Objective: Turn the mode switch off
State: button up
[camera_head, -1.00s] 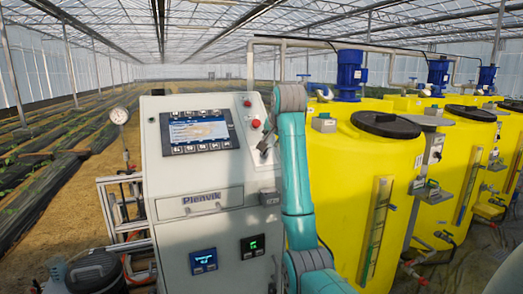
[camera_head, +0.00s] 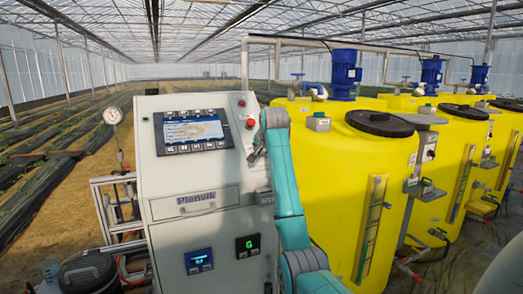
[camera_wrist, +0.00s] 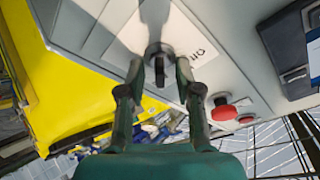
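The mode switch (camera_wrist: 158,65), a dark knob in a round metal collar, stands out from the grey cabinet face in the wrist view. A white label with partly hidden lettering lies behind it. My gripper (camera_wrist: 159,72) is open, with one finger on each side of the knob. Small gaps seem to show between fingertips and knob; I cannot tell whether either finger touches. The switch cannot be made out there.
The grey control cabinet (camera_head: 165,110) carries a screen (camera_head: 194,131), two lit displays and red buttons. A large red button (camera_wrist: 222,113) sits near my right finger in the wrist view. Yellow tanks (camera_head: 325,170) stand close to the right of my arm.

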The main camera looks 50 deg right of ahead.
grip_shut()
jog(key=shift+n, duration=0.4)
jog(key=n+t, duration=0.1)
jog(key=n, duration=0.2)
jog(key=shift+n+y, duration=0.3)
jog(key=shift+n, duration=0.1)
jog(key=n, duration=0.5)
jog(key=shift+w+a+r+t+y, duration=0.1)
jog(key=shift+t+y, duration=0.2)
jog(key=shift+t, duration=0.1)
jog(key=n+y, duration=0.1)
jog(key=n, duration=0.4)
jog(key=shift+a, duration=0.1)
jog(key=shift+w+a+n+y, duration=0.1)
jog(key=shift+n+y, duration=0.2)
jog(key=shift+n, duration=0.9)
jog(key=shift+a+n+y, duration=0.1)
jog(key=shift+n+y, duration=0.2)
jog(key=shift+n, duration=0.9)
